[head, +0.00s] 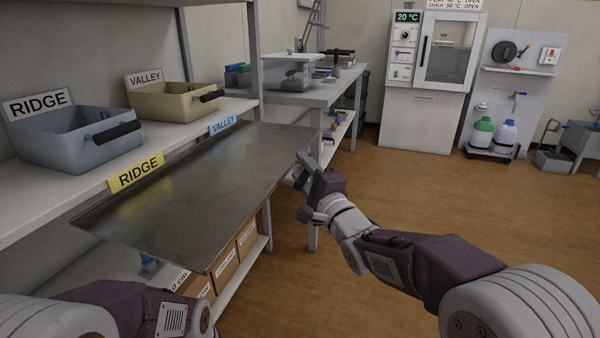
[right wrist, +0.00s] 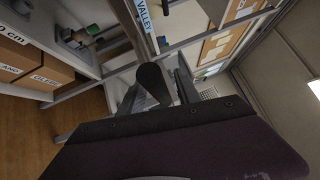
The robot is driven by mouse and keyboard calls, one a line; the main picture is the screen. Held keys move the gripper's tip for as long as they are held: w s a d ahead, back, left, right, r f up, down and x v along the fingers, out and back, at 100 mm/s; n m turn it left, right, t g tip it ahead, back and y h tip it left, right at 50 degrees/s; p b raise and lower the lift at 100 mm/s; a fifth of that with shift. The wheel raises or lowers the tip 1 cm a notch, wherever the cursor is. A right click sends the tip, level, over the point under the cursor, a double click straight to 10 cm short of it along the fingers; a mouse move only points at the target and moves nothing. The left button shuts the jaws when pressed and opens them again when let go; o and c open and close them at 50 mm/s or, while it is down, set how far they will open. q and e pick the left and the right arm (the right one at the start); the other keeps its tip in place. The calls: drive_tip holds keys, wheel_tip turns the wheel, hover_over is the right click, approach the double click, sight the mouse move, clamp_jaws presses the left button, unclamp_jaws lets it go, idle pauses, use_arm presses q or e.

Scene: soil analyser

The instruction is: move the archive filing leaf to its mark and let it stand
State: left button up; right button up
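The leaf appears to be the flat dark metal panel (head: 200,190), lying nearly level along the front of the left shelf. A yellow RIDGE label (head: 136,172) and a blue VALLEY label (head: 227,121) sit at its shelf-side edge. My right gripper (head: 303,186) is beside the panel's outer right edge. In the right wrist view, a black rounded bar (right wrist: 153,83), like a handle, lies between the fingers; whether they press on it is unclear. The VALLEY label (right wrist: 144,14) shows above it. My left gripper is out of frame; only its arm shows. I cannot make out the mark.
A grey-blue RIDGE bin (head: 75,145) and a tan VALLEY bin (head: 172,103) stand on the shelf above the panel. Cardboard boxes (head: 226,267) are on the lower shelf. A side bench (head: 310,92) stands beyond. The wooden floor (head: 440,200) to the right is open.

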drive_tip(key=shift+w+a+r, duration=0.1)
drive_tip(key=shift+w+a, duration=0.2)
drive_tip(key=shift+w, duration=0.25)
clamp_jaws()
drive_tip(key=shift+r, duration=0.1)
